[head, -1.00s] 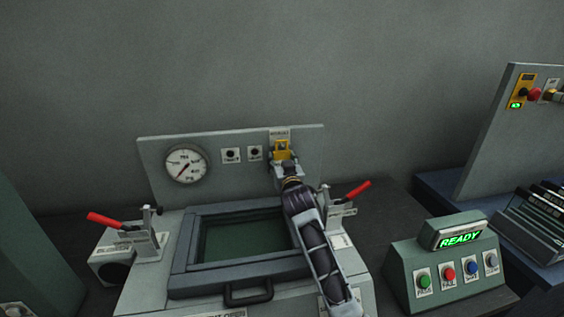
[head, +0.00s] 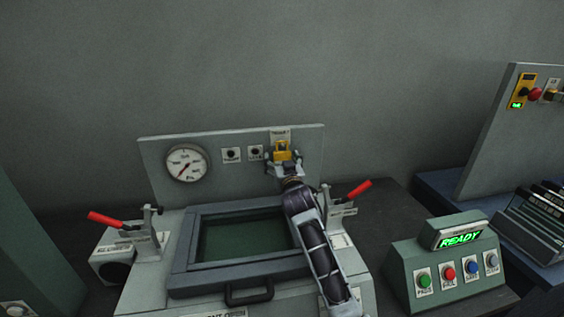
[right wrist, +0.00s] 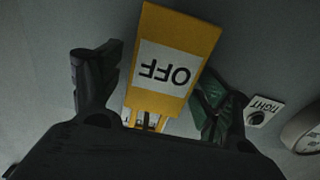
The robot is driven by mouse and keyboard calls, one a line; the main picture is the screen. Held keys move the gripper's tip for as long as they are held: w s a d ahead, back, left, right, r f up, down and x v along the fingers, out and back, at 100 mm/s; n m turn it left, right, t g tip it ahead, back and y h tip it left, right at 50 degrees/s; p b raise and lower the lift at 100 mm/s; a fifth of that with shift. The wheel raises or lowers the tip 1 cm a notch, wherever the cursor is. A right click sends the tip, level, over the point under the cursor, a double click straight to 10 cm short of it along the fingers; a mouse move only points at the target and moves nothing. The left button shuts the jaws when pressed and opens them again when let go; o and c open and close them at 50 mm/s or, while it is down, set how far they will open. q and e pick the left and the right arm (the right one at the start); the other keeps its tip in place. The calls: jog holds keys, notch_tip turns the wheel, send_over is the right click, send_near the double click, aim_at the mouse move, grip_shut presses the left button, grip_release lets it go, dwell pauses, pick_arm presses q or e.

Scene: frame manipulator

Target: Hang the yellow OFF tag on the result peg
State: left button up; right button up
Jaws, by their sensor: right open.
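The yellow OFF tag (head: 282,147) is against the grey back panel (head: 225,180), just below a small white label (head: 280,133). In the right wrist view the tag (right wrist: 172,65) shows its white OFF patch upside down. My right gripper (head: 283,161) is open at the tag's lower end. Its fingers stand spread on either side, with gaps to the tag. The result peg is hidden, so I cannot see how the tag is held up. My left gripper is not in view.
A dial gauge (head: 186,163) and two small labelled knobs are on the panel left of the tag. Red-handled clamps (head: 107,219) flank the framed tray (head: 181,257). A green button box (head: 446,263) reading READY stands at the right.

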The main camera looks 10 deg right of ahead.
jog(key=shift+s, duration=0.2)
jog(key=s, duration=0.7)
dwell(0.6)
jog(key=shift+r, duration=0.15)
notch_tip(320, 180, up, 9)
jog(key=p, duration=0.9)
